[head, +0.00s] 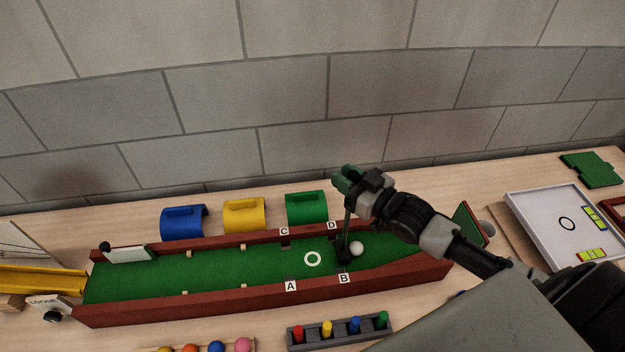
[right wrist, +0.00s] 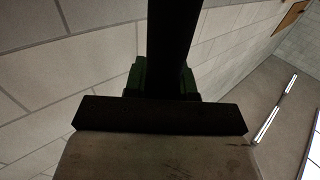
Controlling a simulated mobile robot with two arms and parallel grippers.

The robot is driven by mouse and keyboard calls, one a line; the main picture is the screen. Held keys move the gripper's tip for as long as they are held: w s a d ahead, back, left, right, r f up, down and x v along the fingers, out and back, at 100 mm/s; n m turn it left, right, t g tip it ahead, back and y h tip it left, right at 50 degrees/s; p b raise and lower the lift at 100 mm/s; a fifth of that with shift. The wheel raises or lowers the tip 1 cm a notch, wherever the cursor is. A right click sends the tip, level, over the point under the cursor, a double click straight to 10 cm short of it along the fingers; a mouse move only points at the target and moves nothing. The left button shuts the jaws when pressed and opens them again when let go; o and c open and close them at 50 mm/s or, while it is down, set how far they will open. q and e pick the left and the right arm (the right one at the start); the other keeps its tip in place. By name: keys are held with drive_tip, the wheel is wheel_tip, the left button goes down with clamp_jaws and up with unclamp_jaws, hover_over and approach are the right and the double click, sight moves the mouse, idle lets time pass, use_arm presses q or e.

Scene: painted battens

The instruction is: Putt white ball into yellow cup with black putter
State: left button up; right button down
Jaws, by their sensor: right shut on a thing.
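The white ball (head: 357,248) lies on the green lane (head: 215,268), towards its right end. The black putter (head: 345,254) stands with its head on the lane, just left of the ball; I cannot tell whether they touch. Its shaft rises to my right gripper (head: 346,180), which is shut on it above the lane. The right wrist view shows a dark upright bar (right wrist: 170,45) between green parts. A yellow, rounded, hollow piece (head: 244,215), perhaps the yellow cup, sits behind the lane's back wall. My left gripper is not in view.
Dark red walls (head: 200,308) border the lane, with labels A to D and a white ring (head: 312,258). Blue (head: 183,222) and green (head: 306,208) hollow pieces flank the yellow one. A peg rack (head: 340,330) stands in front; a white tray (head: 540,250) lies right.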

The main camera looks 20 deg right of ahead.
drive_tip(key=s+d+p, duration=0.1)
drive_tip(key=s+d, duration=0.1)
drive_tip(key=d, duration=0.7)
drive_tip(key=s+d+p, duration=0.1)
drive_tip(key=s+d, duration=0.2)
drive_tip(key=d, duration=0.7)
drive_tip(key=shift+s+f, duration=0.15)
drive_tip(key=shift+s, duration=0.05)
wheel_tip(320, 180, up, 12)
drive_tip(key=p, duration=1.3)
drive_tip(key=shift+a, duration=0.1)
drive_tip(key=shift+f, duration=0.1)
